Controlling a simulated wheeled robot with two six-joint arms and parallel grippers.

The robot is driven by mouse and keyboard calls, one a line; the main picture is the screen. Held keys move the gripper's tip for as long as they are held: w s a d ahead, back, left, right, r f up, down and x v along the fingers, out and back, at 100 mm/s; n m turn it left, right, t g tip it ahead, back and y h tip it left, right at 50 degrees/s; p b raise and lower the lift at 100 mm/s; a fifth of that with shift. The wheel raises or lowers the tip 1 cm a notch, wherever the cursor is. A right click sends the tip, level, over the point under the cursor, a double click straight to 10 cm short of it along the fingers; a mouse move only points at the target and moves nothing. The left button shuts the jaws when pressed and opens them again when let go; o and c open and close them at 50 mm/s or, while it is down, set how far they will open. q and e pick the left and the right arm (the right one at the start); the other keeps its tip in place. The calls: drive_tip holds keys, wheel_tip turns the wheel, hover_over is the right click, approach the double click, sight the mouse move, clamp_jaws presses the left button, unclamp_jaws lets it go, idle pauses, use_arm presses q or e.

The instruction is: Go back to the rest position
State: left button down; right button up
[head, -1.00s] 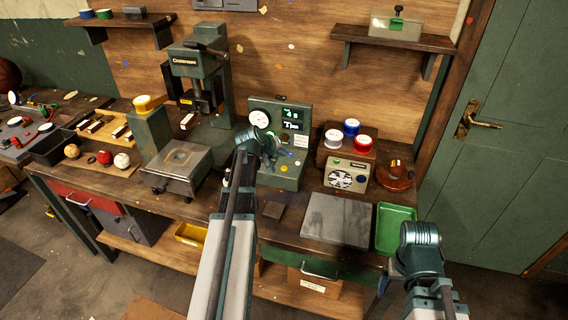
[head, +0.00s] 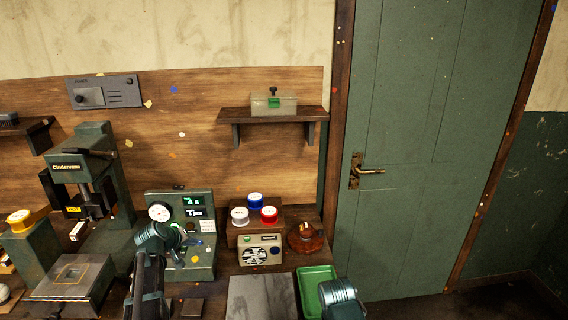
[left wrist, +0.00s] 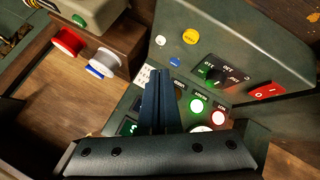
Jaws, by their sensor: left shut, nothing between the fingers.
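My left gripper shows in the left wrist view (left wrist: 158,78); its two dark fingers are together with nothing between them. In that view the fingers overlap the green control panel (left wrist: 185,60) with its buttons and switches, and I cannot tell how far apart they are. In the head view my left arm rises in front of the matching panel with a dial and displays (head: 180,270); the fingers are hard to make out there. Of my right arm only a teal joint shows at the bottom, by the green tray (head: 306,276); its gripper is out of frame.
A Cindervane press (head: 85,165) stands left of the panel. Right of the panel are a radio-like box (head: 245,256), blue, red and white spools (head: 255,199), a brown round object (head: 305,240) and a grey slab (head: 262,300). A wall shelf (head: 245,115) and green door (head: 410,200) are behind.

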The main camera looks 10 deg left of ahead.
use_arm(q)
drive_tip(key=s+d+f+m+g, duration=0.1)
drive_tip(key=s+d+m, duration=0.1)
drive_tip(key=d, duration=0.6)
drive_tip(key=s+d+f+m+g, duration=0.2)
drive_tip(key=s+d, duration=0.2)
drive_tip(key=d, duration=0.4)
drive_tip(key=s+d+f+m+g+h, duration=0.1)
drive_tip(key=s+d+m+g, duration=0.1)
drive_tip(key=d, duration=0.6)
drive_tip(key=shift+s+d+f, duration=0.25)
drive_tip(key=shift+s+f, duration=0.15)
drive_tip(key=shift+s, duration=0.2)
drive_tip(key=s+d+m+g+y, duration=0.1)
drive_tip(key=s+d+m+g, duration=0.1)
drive_tip(key=s+d, duration=0.4)
drive_tip(key=s+d+f+m+g+y, duration=0.1)
drive_tip(key=s+d, duration=0.4)
drive_tip(key=s, duration=0.6)
drive_tip(key=m+g+y, duration=0.1)
drive_tip(key=m, duration=0.1)
drive_tip(key=shift+d+f+m, duration=0.25)
drive_tip(key=shift+d+m, duration=0.05)
drive_tip(key=shift+d, duration=0.05)
